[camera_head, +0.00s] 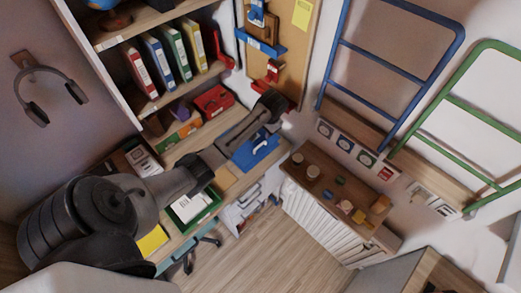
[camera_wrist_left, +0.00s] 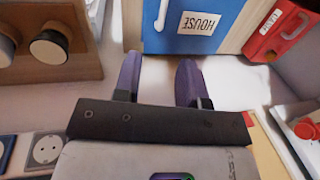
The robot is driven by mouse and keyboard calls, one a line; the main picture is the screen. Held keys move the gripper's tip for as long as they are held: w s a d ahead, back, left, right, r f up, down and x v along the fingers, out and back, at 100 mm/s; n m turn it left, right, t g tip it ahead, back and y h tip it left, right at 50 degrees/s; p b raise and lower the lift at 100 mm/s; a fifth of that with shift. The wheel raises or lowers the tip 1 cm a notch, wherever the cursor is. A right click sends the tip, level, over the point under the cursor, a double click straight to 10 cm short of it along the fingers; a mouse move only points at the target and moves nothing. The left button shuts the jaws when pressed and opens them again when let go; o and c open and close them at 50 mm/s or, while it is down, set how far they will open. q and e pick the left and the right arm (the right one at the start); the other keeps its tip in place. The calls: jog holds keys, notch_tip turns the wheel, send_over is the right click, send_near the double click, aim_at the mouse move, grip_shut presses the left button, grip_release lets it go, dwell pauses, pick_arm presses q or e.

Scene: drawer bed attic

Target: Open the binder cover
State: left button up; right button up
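A blue binder (camera_head: 262,143) lies on the desk in the head view, partly covered by my left arm. Its cover looks closed, with a pale part on top. In the left wrist view a blue cover (camera_wrist_left: 203,42) with a white HOUSE label and a pale handle-like part is at the top, ahead of the fingers. My left gripper (camera_wrist_left: 158,78) is open and empty, with its two purple fingers apart and pale surface between them. In the head view it (camera_head: 270,104) is by the wall end of the desk, beyond the binder. I cannot tell whether it touches anything. My right gripper is not in view.
A red box (camera_wrist_left: 279,28) is right of the blue cover. A wooden-topped cabinet (camera_head: 335,186) with small items stands to the right in the head view. Upright binders (camera_head: 174,53) fill a shelf. A corkboard (camera_head: 289,50) and blue ladder frame (camera_head: 390,58) are on the wall.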

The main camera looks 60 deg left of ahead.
aim_at(260, 146)
pick_arm(q)
jog(key=b+x, duration=0.2)
jog(key=x, duration=1.2)
jog(key=shift+a+b, duration=0.2)
jog(key=shift+b, duration=0.2)
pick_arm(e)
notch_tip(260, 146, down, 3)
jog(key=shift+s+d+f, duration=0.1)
pick_arm(q)
grip_shut()
jog(key=shift+r, duration=0.1)
